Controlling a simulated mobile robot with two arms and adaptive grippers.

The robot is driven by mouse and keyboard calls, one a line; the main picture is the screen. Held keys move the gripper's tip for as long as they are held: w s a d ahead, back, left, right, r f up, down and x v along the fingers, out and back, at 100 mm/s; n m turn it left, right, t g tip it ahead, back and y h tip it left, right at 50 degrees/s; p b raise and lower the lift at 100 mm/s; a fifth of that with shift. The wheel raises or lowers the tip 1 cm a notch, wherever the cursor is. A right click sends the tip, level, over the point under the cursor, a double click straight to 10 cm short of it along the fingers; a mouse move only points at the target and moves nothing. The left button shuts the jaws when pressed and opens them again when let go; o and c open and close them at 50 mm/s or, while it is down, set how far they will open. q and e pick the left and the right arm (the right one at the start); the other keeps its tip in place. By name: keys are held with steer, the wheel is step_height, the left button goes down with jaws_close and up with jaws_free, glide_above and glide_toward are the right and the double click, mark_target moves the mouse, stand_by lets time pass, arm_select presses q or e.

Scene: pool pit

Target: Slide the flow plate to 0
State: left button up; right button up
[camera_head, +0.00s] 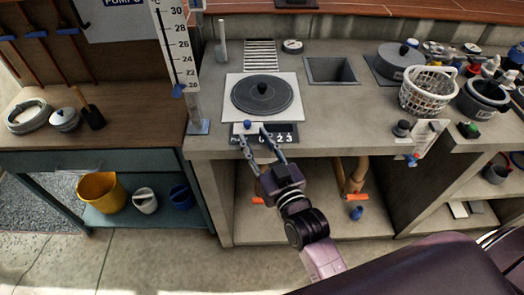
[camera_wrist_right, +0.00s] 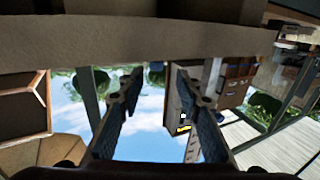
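A dark scale plate with white digits (camera_head: 286,139) sits on the front edge of the counter, below a square white panel (camera_head: 229,108) with a round dark lid (camera_head: 262,97). A small blue knob (camera_head: 247,124) stands above the left part of the scale. My right gripper (camera_head: 253,138) is in front of the scale with its fingers spread, and they cover part of the digits. I cannot tell whether a fingertip touches the knob. In the right wrist view the fingers (camera_wrist_right: 160,95) are apart with nothing between them. My left gripper is not in view.
A thermometer post (camera_head: 175,45) stands left of the panel. A sunken basin (camera_head: 331,70), a white basket (camera_head: 428,90) and a small valve panel (camera_head: 424,138) are to the right. Open shelves lie under the counter. The counter's underside edge (camera_wrist_right: 140,42) crosses the wrist view.

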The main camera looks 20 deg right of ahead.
steer(key=s, duration=0.5)
steer(key=shift+d, duration=0.25)
